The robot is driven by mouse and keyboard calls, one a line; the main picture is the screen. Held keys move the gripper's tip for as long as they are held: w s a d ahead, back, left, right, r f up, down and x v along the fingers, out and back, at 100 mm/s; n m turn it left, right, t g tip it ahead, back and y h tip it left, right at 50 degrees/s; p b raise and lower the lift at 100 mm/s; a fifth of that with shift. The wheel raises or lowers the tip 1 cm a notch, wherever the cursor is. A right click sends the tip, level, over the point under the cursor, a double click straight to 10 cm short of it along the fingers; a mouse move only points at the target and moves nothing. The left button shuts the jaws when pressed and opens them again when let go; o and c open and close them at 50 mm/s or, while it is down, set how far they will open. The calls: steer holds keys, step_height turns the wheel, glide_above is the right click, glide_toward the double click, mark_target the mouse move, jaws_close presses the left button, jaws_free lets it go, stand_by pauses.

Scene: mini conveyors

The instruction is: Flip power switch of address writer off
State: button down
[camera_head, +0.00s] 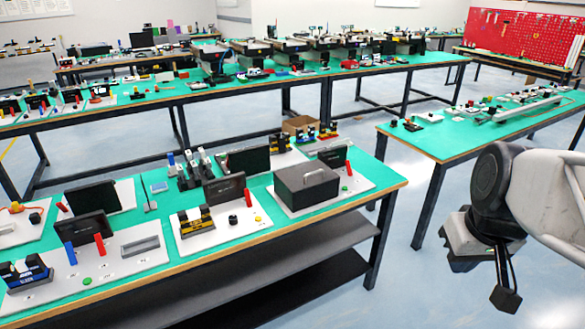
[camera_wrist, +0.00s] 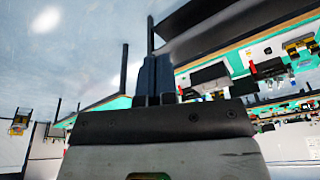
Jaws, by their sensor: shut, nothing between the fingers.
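No label reading "address writer" is legible, so I cannot tell which station it is. On the near table, a white board (camera_head: 250,228) carries a dark screen (camera_head: 224,190), a yellow and black block (camera_head: 195,221) and a black knob (camera_head: 233,220). Another board (camera_head: 125,262) has a screen (camera_head: 85,229), blue and red upright pieces and a green button (camera_head: 87,281). A grey lidded box (camera_head: 308,186) stands on a third board. The power switch cannot be made out. My gripper (camera_wrist: 155,65) is shut and empty, away from the stations; my arm shows at the right of the head view.
The near green table (camera_head: 360,197) has a wooden edge and a shelf below. Another green table (camera_head: 455,135) stands at the right, and long tables with several devices stand behind. Open floor (camera_head: 420,260) lies between the near table and my arm.

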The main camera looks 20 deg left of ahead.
steer(key=w+a+f+n+y, duration=0.1)
steer(key=w+a+n+y, duration=0.1)
steer(key=w+a+n, duration=0.7)
steer(key=w+a+f+n+y, duration=0.1)
steer(key=w+a+n, duration=0.2)
steer(key=w+a, duration=1.05)
steer(key=w+a+f+n, duration=0.3)
steer(key=w+a+f, duration=0.1)
steer(key=a, duration=0.4)
steer(key=w+a+f+n+g+y, duration=0.1)
steer(key=w+a+f+n, duration=0.3)
steer(key=w+a, duration=0.3)
steer(key=w+a+f+n+g+y, duration=0.1)
steer(key=w+a+f+n, duration=0.3)
steer(key=a, duration=0.7)
step_height(320, 180, down, 2)
steer(key=shift+w+f, duration=0.25)
steer(key=shift+w, duration=0.7)
steer(key=shift+a+f, duration=0.1)
glide_toward(247, 195)
step_height(247, 195, down, 4)
steer(key=s, duration=0.2)
steer(key=shift+s+a, duration=0.1)
steer(key=shift+a, duration=0.1)
steer(key=shift+w+a+f, duration=0.3)
steer(key=shift+w+a, duration=0.3)
steer(key=shift+w+a+f, duration=0.3)
steer(key=shift+w+a, duration=0.3)
